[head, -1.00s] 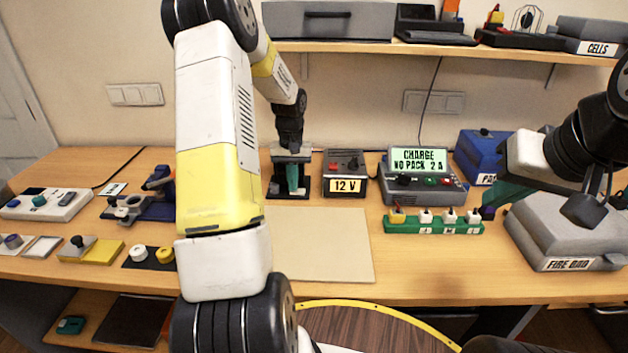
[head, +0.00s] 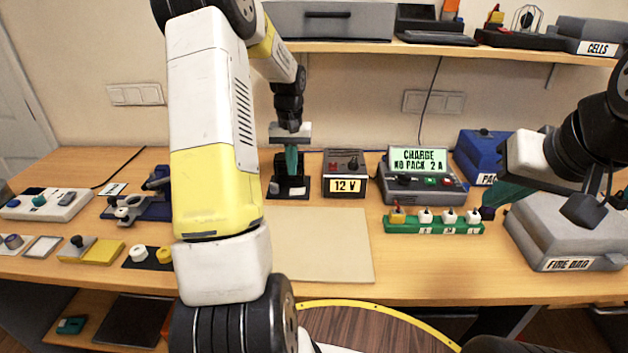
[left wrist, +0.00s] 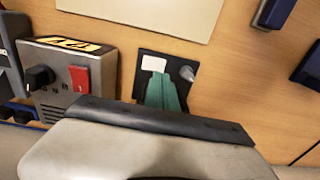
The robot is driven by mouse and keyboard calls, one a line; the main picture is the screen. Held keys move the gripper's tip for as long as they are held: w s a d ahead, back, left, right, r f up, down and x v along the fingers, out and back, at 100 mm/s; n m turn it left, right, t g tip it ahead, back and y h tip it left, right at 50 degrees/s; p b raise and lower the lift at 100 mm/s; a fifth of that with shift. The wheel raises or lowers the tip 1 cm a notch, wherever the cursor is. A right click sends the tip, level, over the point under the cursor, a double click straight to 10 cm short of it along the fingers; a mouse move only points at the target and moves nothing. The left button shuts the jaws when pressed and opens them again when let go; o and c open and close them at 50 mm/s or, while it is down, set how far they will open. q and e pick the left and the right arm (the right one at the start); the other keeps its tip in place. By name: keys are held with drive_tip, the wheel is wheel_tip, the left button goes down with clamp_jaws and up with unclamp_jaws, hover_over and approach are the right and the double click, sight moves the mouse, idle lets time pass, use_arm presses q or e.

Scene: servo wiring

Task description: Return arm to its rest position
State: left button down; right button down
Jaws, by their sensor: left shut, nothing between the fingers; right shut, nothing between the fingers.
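My left gripper (head: 291,158) has shut teal fingers with nothing between them. In the head view it hangs above the black stand (head: 289,188) at the back of the table. In the left wrist view the shut fingers (left wrist: 162,92) overlap the stand's black plate (left wrist: 152,67), which carries a white patch and a grey peg. Whether they touch it is hard to tell. My right gripper (head: 490,200) is shut and empty, beside the right end of the green connector strip (head: 432,227).
A 12 V supply (head: 344,174) stands just right of the left gripper. The charger (head: 422,180) and grey FIRE BAG case (head: 566,232) are further right. A shelf (head: 400,46) runs above. The beige mat (head: 322,246) is bare. Several small devices lie at the left.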

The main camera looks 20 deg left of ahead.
use_arm(q)
drive_tip(key=shift+r, duration=0.55)
drive_tip(key=s+d+r+m+t, duration=0.1)
drive_tip(key=s+d+r, duration=0.35)
drive_tip(key=r, duration=0.25)
drive_tip(key=s+d+r+m+t, duration=0.1)
drive_tip(key=s+d+r+t, duration=0.15)
drive_tip(key=s+r, duration=0.4)
drive_tip(key=s+d+r+t+h, duration=0.1)
drive_tip(key=s+d+r, duration=0.1)
drive_tip(key=s, duration=0.6)
drive_tip(key=s+d+r+m+t+h, duration=0.1)
drive_tip(key=s+d, duration=0.4)
drive_tip(key=s, duration=0.2)
drive_tip(key=shift+s+d+r+m+t, duration=0.25)
drive_tip(key=shift+s+r+m+t, duration=0.05)
drive_tip(key=shift+s+r+t, duration=0.1)
